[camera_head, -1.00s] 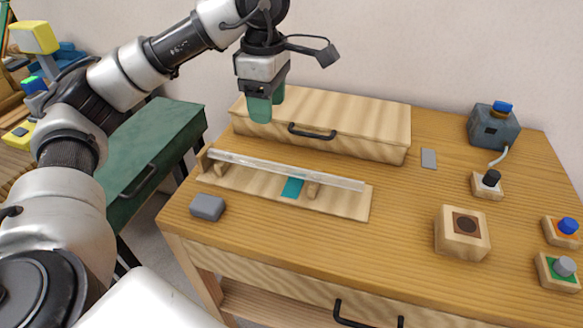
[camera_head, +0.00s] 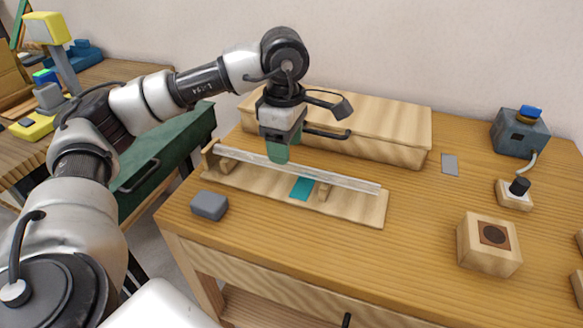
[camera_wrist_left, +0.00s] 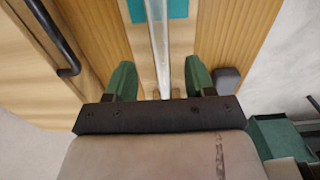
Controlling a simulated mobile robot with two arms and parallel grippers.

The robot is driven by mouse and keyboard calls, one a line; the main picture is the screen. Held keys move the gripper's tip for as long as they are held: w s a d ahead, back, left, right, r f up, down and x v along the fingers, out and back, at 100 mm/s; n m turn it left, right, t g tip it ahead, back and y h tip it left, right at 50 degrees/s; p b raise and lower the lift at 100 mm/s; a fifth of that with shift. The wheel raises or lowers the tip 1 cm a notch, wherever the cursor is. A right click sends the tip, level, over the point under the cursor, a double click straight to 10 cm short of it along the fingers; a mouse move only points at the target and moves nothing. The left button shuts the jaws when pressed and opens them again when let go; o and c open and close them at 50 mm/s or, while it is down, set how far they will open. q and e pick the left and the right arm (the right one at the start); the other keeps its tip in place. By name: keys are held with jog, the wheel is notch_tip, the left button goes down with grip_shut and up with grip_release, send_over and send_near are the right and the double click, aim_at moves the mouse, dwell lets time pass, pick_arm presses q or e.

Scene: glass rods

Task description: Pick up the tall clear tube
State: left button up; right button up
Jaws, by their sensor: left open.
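The tall clear tube (camera_head: 335,176) lies on its side along a wooden rack (camera_head: 365,208), resting on its supports above a teal patch (camera_head: 302,188). My left gripper (camera_head: 279,152) points down at the tube, toward the tube's left half. In the left wrist view the tube (camera_wrist_left: 157,45) runs between the two green fingers of the open gripper (camera_wrist_left: 158,82), with a gap on each side. In the head view the fingertips hide a little of the rack area behind them. My right gripper is not in view.
A wooden box with a black handle (camera_head: 390,140) stands behind the rack. A grey block (camera_head: 209,205) lies at the front left. A wooden block with a dark disc (camera_head: 489,245) and a blue-topped device (camera_head: 520,132) stand to the right. The table's front middle is clear.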

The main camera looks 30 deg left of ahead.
aim_at(291, 168)
pick_arm(q)
notch_tip(291, 168, down, 4)
jog(key=shift+r, duration=0.1)
jog(key=shift+f, duration=0.2)
grip_shut()
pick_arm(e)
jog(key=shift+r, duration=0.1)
